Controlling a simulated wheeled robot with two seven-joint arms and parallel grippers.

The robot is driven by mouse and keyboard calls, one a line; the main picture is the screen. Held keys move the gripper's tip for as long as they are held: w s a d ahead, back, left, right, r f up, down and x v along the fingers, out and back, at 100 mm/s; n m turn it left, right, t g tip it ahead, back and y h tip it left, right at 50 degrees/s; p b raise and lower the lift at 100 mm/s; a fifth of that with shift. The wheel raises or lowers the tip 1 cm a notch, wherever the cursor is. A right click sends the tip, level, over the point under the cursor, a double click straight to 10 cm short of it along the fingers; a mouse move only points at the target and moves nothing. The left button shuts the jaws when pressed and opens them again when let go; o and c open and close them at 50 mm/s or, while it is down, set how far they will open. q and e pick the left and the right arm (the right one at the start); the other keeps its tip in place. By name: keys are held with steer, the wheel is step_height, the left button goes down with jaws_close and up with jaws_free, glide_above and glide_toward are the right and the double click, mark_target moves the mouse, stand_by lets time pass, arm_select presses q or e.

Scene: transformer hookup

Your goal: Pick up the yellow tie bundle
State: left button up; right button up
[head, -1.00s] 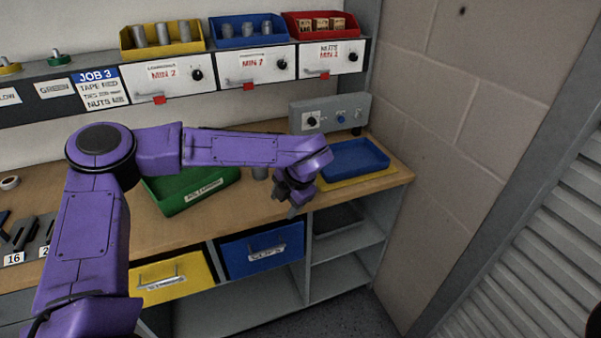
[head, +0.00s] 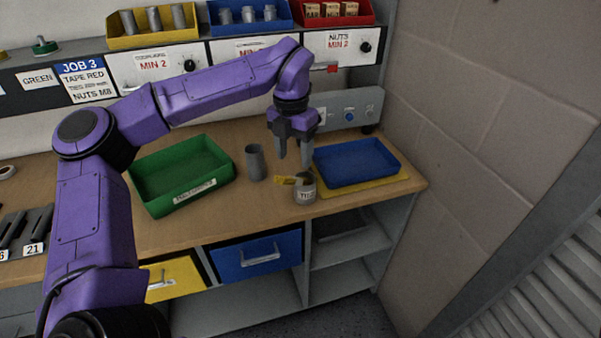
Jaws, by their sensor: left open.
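The yellow tie bundle (head: 285,180) shows as a short yellow piece at the top left of a small grey labelled can (head: 305,194). I cannot tell how much of it lies inside the can. The can stands on the wooden bench near its front edge. My left gripper (head: 294,160) points down with its fingers apart and empty. In the picture its fingertips are just above the can and the bundle, and they do not appear to touch either. My right gripper is not in view.
A blue tray (head: 356,162) on a yellow mat (head: 366,190) lies right of the can. A grey cylinder (head: 255,162) and a green tray (head: 181,203) stand to the left. A grey control box (head: 350,114) and the shelf with bins are behind.

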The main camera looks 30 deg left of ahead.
mark_target(290, 177)
arm_select(q)
steer(key=f, duration=0.4)
steer(key=shift+s, duration=0.4)
steer(key=f+p, duration=0.1)
steer(key=f, duration=0.1)
steer(key=a+f+p, duration=0.1)
steer(key=f, duration=0.2)
steer(key=shift+w+f, duration=0.1)
steer(key=shift+f, duration=0.35)
jaws_close()
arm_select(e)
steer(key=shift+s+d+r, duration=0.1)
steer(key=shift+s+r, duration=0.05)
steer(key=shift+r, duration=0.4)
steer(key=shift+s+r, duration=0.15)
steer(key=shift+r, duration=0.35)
